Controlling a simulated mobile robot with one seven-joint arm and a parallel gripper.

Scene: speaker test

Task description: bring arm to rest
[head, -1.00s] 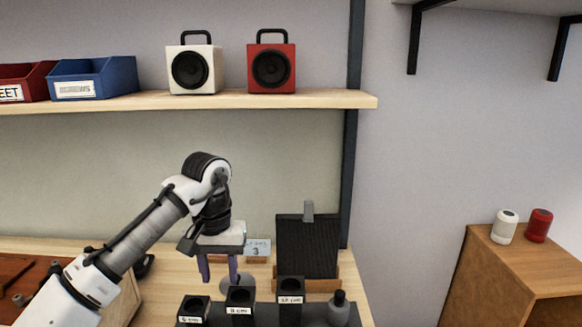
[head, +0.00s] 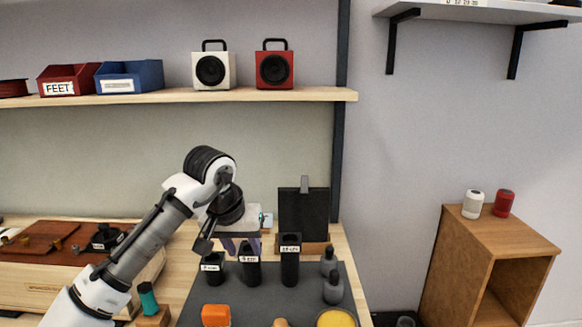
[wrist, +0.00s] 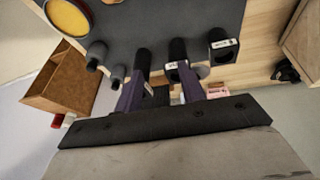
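My gripper (head: 242,246) hangs over the back of the workbench, pointing down, behind the black labelled holders in the head view. Its two purple fingers stand apart. In the wrist view the gripper (wrist: 162,88) also shows spread fingers, and I see nothing held between them. The holders, a left one (head: 213,267), a middle one (head: 250,264) and a right one (head: 290,260), stand upright on a dark mat (head: 262,296). They partly hide the fingertips in the head view. I cannot tell whether the fingers touch anything.
A black panel (head: 303,214) stands behind the right holder. Grey bottles (head: 333,286), an orange block (head: 216,315) and a yellow disc (head: 337,318) are on the mat. A shelf (head: 180,103) above carries a white speaker (head: 212,71), a red speaker (head: 274,70) and bins. A wooden cabinet (head: 500,238) stands right.

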